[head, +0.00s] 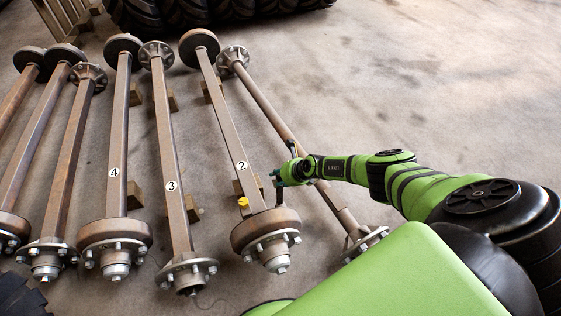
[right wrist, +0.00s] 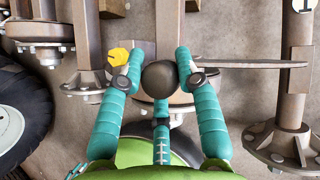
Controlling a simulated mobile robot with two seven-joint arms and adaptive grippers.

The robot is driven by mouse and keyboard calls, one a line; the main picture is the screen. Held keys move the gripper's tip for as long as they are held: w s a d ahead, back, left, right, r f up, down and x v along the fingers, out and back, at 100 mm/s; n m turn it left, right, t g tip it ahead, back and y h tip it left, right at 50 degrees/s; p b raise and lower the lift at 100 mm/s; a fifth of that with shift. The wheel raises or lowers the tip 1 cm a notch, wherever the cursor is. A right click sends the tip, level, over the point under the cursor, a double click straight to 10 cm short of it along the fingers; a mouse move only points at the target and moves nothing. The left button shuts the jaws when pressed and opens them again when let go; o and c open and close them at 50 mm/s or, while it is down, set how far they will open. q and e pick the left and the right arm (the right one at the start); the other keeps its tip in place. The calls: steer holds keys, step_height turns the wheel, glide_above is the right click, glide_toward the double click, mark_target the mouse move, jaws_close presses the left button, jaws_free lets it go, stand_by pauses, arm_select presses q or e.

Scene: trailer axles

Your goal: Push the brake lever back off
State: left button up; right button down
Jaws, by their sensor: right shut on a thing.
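My right gripper (head: 277,180) is beside the axle labelled 2 (head: 229,127), just above its near brake drum (head: 264,228). In the right wrist view its teal fingers (right wrist: 160,80) are closed around a dark round knob (right wrist: 160,78), which looks like the end of the brake lever. A flat grey bar (right wrist: 260,65) runs out to the right behind the fingers; I cannot tell whether it joins the knob. A yellow part (head: 243,202) sits on axle 2 near the drum and also shows in the wrist view (right wrist: 118,57). The lever is mostly hidden in the head view. My left gripper is out of view.
Axles labelled 3 (head: 171,170) and 4 (head: 117,150) lie to the left, with more beyond. Another axle (head: 284,131) lies right of axle 2, under my right arm. Large tyres (head: 200,8) stand at the back. The concrete floor at right is clear.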

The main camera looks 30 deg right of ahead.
steer(key=shift+w+d+r, duration=0.1)
steer(key=shift+w+r, duration=0.15)
steer(key=shift+w, duration=0.1)
steer(key=c, duration=0.9)
jaws_free()
steer(key=shift+c, duration=0.2)
steer(key=shift+f, duration=0.15)
steer(key=shift+s, duration=0.15)
steer(key=shift+r, duration=0.45)
steer(key=shift+s+r, duration=0.15)
steer(key=shift+s, duration=0.4)
steer(key=s+d, duration=0.4)
steer(key=s, duration=0.6)
steer(key=shift+s, duration=0.4)
